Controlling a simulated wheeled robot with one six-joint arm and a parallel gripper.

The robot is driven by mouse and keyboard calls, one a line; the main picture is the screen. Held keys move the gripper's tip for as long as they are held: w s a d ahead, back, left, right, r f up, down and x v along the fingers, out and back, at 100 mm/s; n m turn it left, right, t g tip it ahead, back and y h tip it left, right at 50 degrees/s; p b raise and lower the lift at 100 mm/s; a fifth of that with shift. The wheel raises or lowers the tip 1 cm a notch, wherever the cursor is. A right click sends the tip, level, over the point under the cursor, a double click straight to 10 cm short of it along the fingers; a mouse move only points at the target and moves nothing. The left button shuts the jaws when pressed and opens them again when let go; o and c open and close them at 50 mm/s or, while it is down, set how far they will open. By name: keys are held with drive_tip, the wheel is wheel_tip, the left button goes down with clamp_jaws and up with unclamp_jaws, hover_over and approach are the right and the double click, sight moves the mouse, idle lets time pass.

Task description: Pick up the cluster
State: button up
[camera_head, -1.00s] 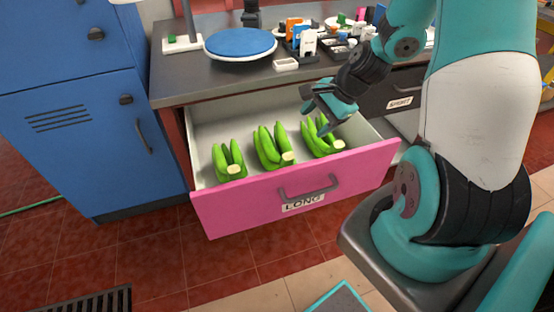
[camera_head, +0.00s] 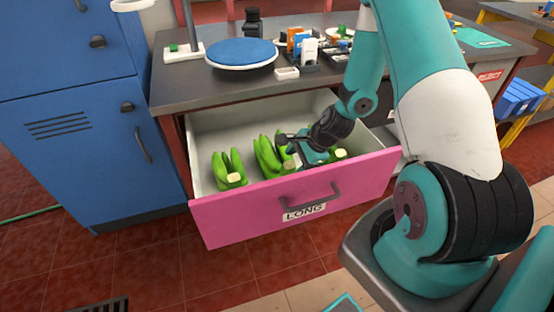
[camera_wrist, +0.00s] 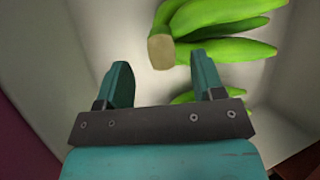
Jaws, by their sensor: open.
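Green banana-like clusters with pale cut ends lie in the open pink drawer. In the head view, the left cluster (camera_head: 228,168) is clear, the middle cluster (camera_head: 268,157) is partly covered, and the right cluster (camera_head: 338,154) is mostly hidden by my gripper. My gripper (camera_head: 291,142) is open and empty, low over the drawer between the middle and right clusters. In the wrist view, one cluster (camera_wrist: 225,32) has its cut end just beyond the gap between my open fingers (camera_wrist: 161,72). Part of another cluster (camera_wrist: 190,97) shows behind the right finger.
The pink drawer front (camera_head: 245,213), labelled LONG, rises close to my gripper. The grey worktop (camera_head: 180,88) overhangs the drawer's back, carrying a blue round plate (camera_head: 240,52) and small items. A blue cabinet (camera_head: 75,160) stands left.

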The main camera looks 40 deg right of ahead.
drive_tip(key=x, duration=0.4)
drive_tip(key=shift+a+r, duration=0.1)
drive_tip(key=shift+w+r, duration=0.1)
clamp_jaws()
drive_tip(key=shift+r, duration=0.1)
wheel_tip(320, 180, up, 10)
drive_tip(key=shift+f+p, duration=0.1)
drive_tip(key=shift+p, duration=0.25)
idle(0.3)
wheel_tip(320, 180, up, 13)
drive_tip(key=p, duration=1.2)
hover_over(291, 163)
drive_tip(key=shift+w+a+f, duration=0.2)
